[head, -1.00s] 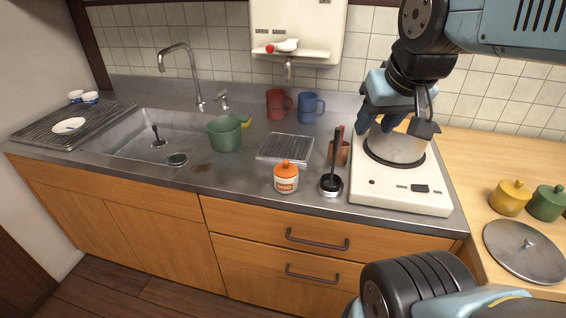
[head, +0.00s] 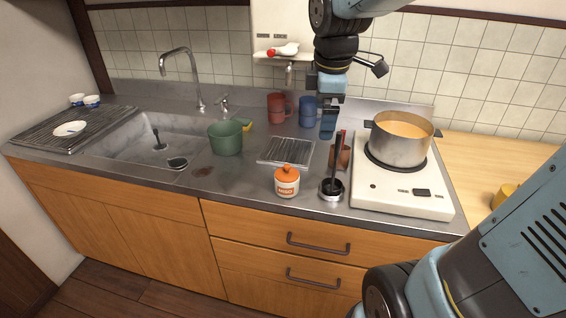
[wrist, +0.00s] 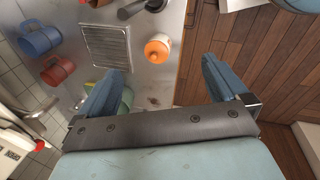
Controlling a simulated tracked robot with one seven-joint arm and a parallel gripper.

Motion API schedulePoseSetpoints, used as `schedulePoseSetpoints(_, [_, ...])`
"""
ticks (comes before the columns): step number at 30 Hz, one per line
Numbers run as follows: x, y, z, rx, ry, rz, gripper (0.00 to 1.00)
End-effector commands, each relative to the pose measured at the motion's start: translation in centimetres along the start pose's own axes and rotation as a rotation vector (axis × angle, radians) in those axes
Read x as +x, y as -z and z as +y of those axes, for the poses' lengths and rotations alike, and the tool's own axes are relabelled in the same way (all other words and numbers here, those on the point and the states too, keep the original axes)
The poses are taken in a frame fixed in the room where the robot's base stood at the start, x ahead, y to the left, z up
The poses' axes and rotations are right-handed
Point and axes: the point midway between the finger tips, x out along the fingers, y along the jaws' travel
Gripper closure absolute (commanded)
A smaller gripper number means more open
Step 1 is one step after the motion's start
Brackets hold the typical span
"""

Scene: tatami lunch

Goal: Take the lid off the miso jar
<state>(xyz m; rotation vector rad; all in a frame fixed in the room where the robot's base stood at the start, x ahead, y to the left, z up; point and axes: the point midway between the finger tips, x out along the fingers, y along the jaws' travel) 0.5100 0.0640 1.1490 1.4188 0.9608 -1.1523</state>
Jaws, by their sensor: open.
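The miso jar (head: 287,187) is a small white jar with an orange label, standing upright on the steel counter in front of the drain grate. Its orange knobbed lid (head: 287,172) sits on top. In the wrist view the lid (wrist: 157,48) shows from above, ahead of and between my fingers. My gripper (head: 328,122) hangs above the back of the counter, near the blue mug, up and to the right of the jar in the head view. In the wrist view my gripper (wrist: 170,90) has its two blue fingers wide apart, with nothing between them.
A black-handled utensil in a round holder (head: 331,190) stands just right of the jar. A brown cup (head: 340,157), a pot of soup (head: 402,140) on the white stove (head: 400,198), and red (head: 276,108) and blue mugs (head: 308,112) are nearby.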

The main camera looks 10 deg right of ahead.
Motion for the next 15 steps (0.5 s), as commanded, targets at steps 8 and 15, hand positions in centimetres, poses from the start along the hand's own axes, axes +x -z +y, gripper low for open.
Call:
schedulePoseSetpoints(8, [3.8, 3.6, 3.1, -0.545, 0.109, 0.018, 0.00])
schedulePoseSetpoints(15, [7.0, 6.3, 5.0, -0.957, 0.179, 0.075, 0.00])
